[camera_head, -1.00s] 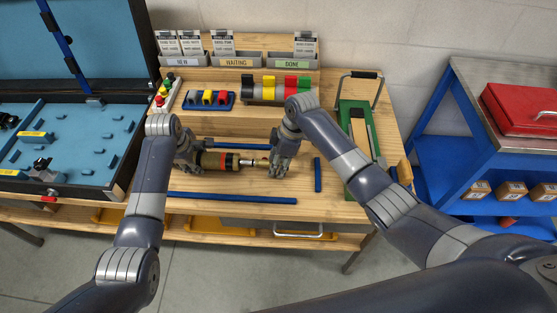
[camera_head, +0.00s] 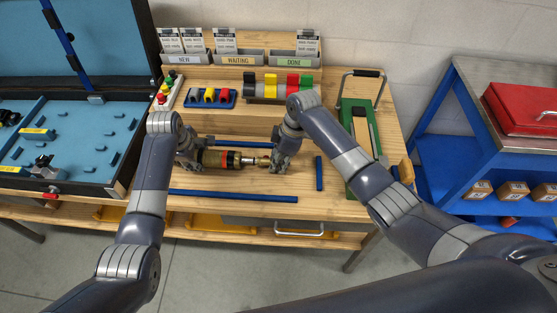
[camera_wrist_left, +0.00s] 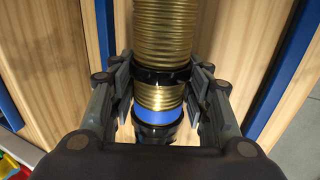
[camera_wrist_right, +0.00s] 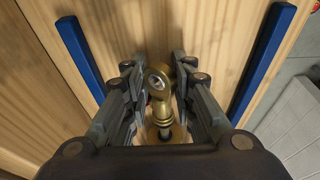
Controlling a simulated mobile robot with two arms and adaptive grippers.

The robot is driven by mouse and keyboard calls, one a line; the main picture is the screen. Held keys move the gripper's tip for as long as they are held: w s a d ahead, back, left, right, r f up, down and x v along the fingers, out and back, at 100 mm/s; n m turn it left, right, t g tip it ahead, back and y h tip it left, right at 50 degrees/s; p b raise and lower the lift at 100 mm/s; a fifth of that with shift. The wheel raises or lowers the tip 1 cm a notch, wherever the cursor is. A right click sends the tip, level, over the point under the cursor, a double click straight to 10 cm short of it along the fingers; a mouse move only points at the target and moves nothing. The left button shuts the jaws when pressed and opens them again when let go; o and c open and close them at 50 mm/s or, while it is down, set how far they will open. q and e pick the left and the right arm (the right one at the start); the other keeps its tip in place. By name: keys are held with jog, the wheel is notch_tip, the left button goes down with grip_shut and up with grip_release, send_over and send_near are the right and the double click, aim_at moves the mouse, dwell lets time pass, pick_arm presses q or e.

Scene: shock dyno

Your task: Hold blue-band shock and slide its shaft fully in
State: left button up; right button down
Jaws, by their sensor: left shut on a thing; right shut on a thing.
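The blue-band shock (camera_head: 215,159) lies level above the bench, with its gold threaded body on the left and its shaft (camera_head: 250,160) pointing right. My left gripper (camera_head: 190,158) is shut around the body. In the left wrist view, the fingers (camera_wrist_left: 160,78) flank a black collar, and the blue band (camera_wrist_left: 182,117) shows closer to the camera. My right gripper (camera_head: 278,163) is shut on the shaft's brass end eye. In the right wrist view, the eye (camera_wrist_right: 158,80) sits between the fingers (camera_wrist_right: 160,68). A short silver length of shaft shows between body and end fitting.
Blue rails (camera_head: 235,196) lie in front of and behind the shock, and a short one (camera_head: 319,173) stands right. A green fixture (camera_head: 362,135) is at the bench's right.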

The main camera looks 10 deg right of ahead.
aim_at(260, 159)
jog(key=shift+r, duration=0.1)
dwell(0.6)
jog(key=shift+w+r, duration=0.1)
jog(key=shift+r, duration=0.35)
dwell(1.8)
jog(key=shift+w+a, duration=0.2)
jog(key=shift+a, duration=0.75)
jog(key=shift+w+a, duration=0.25)
jog(key=shift+a, duration=0.65)
jog(key=shift+w+a, duration=0.2)
jog(key=shift+a, duration=0.75)
dwell(1.0)
jog(key=shift+f, duration=0.25)
dwell(1.0)
